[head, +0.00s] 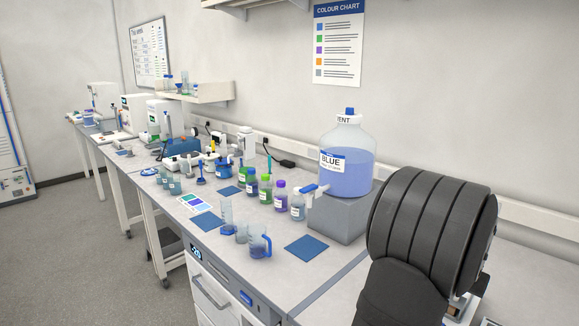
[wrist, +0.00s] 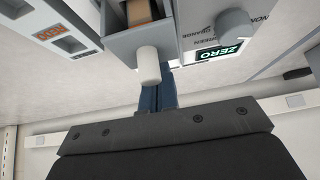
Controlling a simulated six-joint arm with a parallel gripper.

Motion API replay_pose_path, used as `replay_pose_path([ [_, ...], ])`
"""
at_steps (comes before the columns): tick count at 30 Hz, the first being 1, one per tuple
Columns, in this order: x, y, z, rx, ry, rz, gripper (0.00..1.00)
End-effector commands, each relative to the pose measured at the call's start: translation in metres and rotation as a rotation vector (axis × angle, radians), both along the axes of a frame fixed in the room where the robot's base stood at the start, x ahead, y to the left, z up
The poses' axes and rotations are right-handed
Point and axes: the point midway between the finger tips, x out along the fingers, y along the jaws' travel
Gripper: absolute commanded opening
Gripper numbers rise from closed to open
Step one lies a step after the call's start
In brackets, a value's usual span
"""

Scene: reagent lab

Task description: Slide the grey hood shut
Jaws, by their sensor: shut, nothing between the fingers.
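In the wrist view, a grey box-shaped part (wrist: 183,22), which looks like the hood, hangs at the top of the picture. A white cylindrical knob (wrist: 149,65) sticks out from it. A brown inner part (wrist: 126,14) shows through a gap in its face. My gripper (wrist: 161,73) has its blue fingers together and empty, with the tips just beside the knob. I cannot tell whether they touch it. The full extent of the hood is out of frame. In the head view, my dark arm fills the lower right, and neither the hood nor my gripper can be made out.
In the wrist view, a green-lit ZERO display (wrist: 221,54) and a grey round knob (wrist: 233,23) are to the right, and an orange display (wrist: 50,32) is at left. In the head view, a large blue bottle (head: 346,165) stands on a grey block (head: 338,215), beside several small bottles.

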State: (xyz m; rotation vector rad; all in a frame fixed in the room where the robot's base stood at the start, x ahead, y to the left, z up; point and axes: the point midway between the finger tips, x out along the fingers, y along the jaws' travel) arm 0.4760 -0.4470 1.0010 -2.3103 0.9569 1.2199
Motion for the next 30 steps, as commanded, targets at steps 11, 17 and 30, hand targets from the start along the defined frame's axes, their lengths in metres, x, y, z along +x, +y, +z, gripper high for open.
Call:
replay_pose_path([
  [11,0.002,-0.002,0.018,-0.001,-0.001,0.000,0.00],
  [17,0.003,-0.003,0.034,-0.002,-0.002,0.000,0.00],
  [30,0.002,-0.002,0.067,-0.001,-0.001,0.000,0.00],
])
